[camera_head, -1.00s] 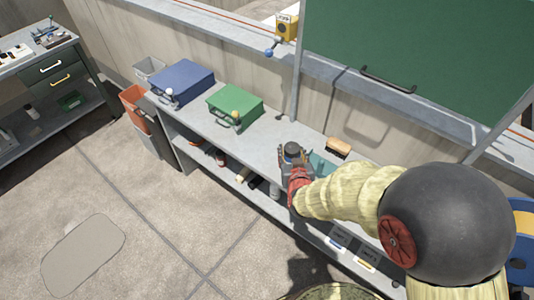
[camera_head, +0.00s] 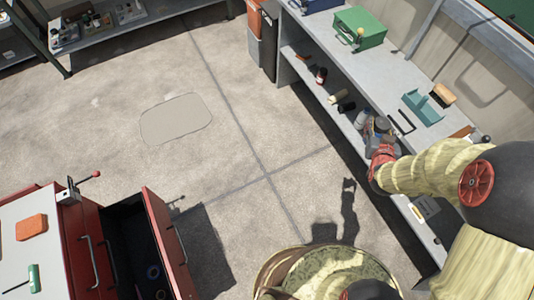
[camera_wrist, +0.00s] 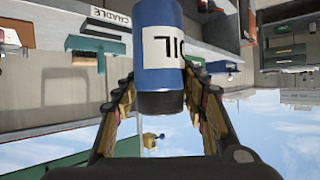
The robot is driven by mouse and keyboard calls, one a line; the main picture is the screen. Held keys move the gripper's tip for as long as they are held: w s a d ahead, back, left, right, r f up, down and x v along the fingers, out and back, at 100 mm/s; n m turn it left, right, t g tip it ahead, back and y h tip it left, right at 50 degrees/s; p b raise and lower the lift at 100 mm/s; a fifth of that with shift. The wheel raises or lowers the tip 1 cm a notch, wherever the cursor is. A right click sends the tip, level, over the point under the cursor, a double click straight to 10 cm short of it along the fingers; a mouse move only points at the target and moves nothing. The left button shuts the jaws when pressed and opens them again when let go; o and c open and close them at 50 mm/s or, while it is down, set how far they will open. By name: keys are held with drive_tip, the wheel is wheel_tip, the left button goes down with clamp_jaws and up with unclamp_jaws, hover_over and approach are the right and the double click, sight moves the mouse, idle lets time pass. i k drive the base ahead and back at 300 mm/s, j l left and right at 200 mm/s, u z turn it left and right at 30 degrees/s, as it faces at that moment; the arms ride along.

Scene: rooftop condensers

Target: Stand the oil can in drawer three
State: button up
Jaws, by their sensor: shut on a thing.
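The oil can (camera_wrist: 165,45) is a blue cylinder with a white label and a dark end, between the fingers of my gripper (camera_wrist: 160,88) in the wrist view. The lettering and the scene behind appear upside down there. In the head view my gripper (camera_head: 379,142) is shut on the can at the bench's front edge, and the can is mostly hidden. A red cabinet (camera_head: 80,235) stands at lower left, with one drawer (camera_head: 160,225) pulled out. Its dark inside holds a few small round things. No drawer number is readable.
Open concrete floor (camera_head: 220,150) lies between bench and cabinet.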

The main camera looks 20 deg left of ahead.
sight(142, 238)
drive_tip(key=k+j+u, duration=0.1)
drive_tip(key=k+j, duration=0.15)
drive_tip(key=k+j+u, duration=0.1)
drive_tip(key=k+j, duration=0.15)
drive_tip(key=j, duration=0.15)
drive_tip(key=k+j+u, duration=0.25)
drive_tip(key=k+j, duration=0.25)
drive_tip(key=j, duration=0.2)
drive_tip(key=k+j+u, duration=0.1)
drive_tip(key=j, duration=0.3)
drive_tip(key=k+j+u, duration=0.1)
drive_tip(key=k+j, duration=0.2)
drive_tip(key=j, duration=0.1)
